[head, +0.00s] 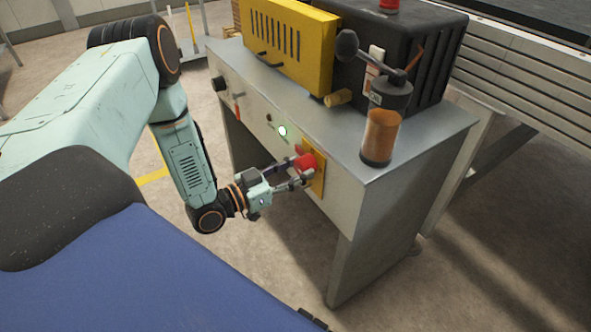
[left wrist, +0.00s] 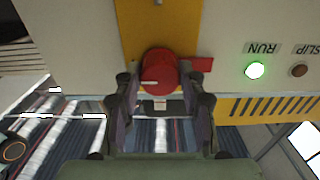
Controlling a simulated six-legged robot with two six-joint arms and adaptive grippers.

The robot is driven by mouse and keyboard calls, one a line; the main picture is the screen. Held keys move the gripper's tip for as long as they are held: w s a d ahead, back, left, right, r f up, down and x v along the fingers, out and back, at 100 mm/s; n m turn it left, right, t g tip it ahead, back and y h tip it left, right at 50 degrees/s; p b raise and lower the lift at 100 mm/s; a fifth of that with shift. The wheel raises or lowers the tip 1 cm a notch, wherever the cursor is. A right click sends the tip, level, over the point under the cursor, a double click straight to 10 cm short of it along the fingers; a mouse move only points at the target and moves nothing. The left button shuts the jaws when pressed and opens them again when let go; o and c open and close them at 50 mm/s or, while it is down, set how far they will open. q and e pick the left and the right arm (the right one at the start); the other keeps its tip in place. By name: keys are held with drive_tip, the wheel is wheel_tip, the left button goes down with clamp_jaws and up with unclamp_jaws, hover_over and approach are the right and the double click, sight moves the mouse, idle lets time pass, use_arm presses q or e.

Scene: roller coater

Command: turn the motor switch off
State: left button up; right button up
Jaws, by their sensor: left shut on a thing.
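The motor switch, a red rotary knob (head: 305,161) on a yellow plate (head: 318,178), sits on the front panel of the machine. In the left wrist view the knob (left wrist: 158,72) shows a short white mark, and a red tab (left wrist: 200,65) sticks out to its right. My left gripper (head: 300,174) is at the panel, shut on the red knob. In the left wrist view its fingers (left wrist: 159,84) stand on either side of the knob. The RUN lamp (left wrist: 255,70) glows green. My right gripper is not in view.
The SLIP lamp (left wrist: 298,71) is dark. A yellow slotted cover (head: 290,42), a black housing (head: 425,45) and an amber-bottomed cylinder (head: 380,135) stand on the metal top (head: 285,90). A black knob (head: 219,83) is on the panel's left. The floor in front is clear.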

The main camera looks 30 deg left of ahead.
use_arm(q)
drive_tip(key=shift+c, duration=0.4)
drive_tip(key=shift+n, duration=0.3)
drive_tip(key=n, duration=0.8)
drive_tip(key=shift+n, duration=0.3)
drive_tip(key=n, duration=0.4)
drive_tip(key=shift+d+r+n, duration=0.1)
drive_tip(key=shift+n, duration=2.1)
drive_tip(key=shift+s+n, duration=0.1)
drive_tip(key=shift+n, duration=0.2)
drive_tip(key=o, duration=1.1)
